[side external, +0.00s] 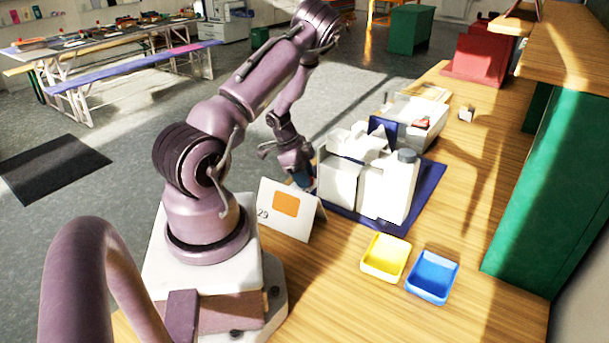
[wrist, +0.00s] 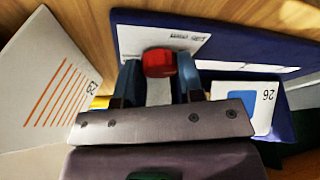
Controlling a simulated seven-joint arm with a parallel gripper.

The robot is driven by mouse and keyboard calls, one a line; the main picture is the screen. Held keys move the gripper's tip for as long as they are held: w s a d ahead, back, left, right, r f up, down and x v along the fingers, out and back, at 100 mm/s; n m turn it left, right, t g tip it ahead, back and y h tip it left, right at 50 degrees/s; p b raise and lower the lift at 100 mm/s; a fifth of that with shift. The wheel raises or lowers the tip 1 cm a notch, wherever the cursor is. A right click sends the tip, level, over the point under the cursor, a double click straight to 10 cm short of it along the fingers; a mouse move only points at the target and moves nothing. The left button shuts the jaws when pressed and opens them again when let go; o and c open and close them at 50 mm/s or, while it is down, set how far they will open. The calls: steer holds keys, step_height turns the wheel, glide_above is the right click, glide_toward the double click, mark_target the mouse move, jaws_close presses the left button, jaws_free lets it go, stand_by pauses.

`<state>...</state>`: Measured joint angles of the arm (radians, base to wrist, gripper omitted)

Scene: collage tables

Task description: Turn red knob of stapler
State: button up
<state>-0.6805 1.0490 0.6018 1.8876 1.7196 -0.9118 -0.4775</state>
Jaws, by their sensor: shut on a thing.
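The red knob (wrist: 159,62) shows in the wrist view between the two blue-grey fingertips of my gripper (wrist: 160,78). The fingers are shut on it, one on each side. A pale part (wrist: 159,92) runs below the knob between the fingers; I cannot tell whether it is the stapler's body. In the side external view my gripper (side external: 304,180) is low at the table's edge, partly behind a folded white card. The knob and the stapler are hidden there.
The folded card marked 29 (side external: 264,222) stands close beside my gripper. A yellow tray (side external: 386,257) and a blue tray (side external: 432,277) lie in front. The wooden table (side external: 340,310) is clear near them.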

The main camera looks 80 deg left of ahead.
steer(key=shift+r, duration=0.1)
stand_by(0.3)
steer(key=o, duration=0.9)
steer(key=v, duration=1.3)
steer(key=shift+s+d, duration=0.1)
